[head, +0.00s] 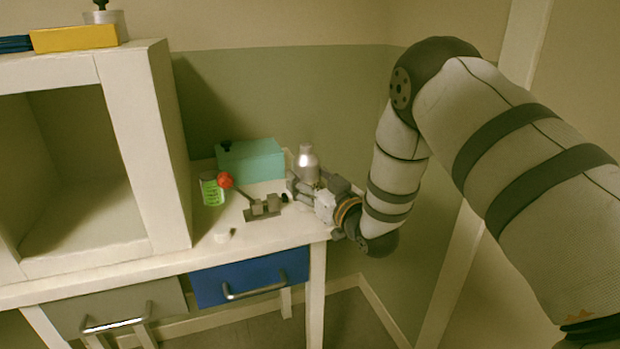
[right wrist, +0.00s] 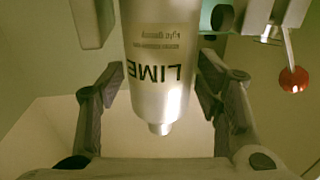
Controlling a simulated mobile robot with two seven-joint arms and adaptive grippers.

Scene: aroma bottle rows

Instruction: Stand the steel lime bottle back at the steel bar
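The steel lime bottle (head: 307,161) stands upright in the head view at the back right of the white table. The right wrist view shows its silver body (right wrist: 160,60) with the word LIME upside down and its narrow neck pointing down the picture. I cannot clearly make out a steel bar. My left gripper is out of view.
A grey lever device (head: 263,208) with a red ball (head: 225,180) stands left of my right gripper. A white open cabinet (head: 150,150) blocks the left.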

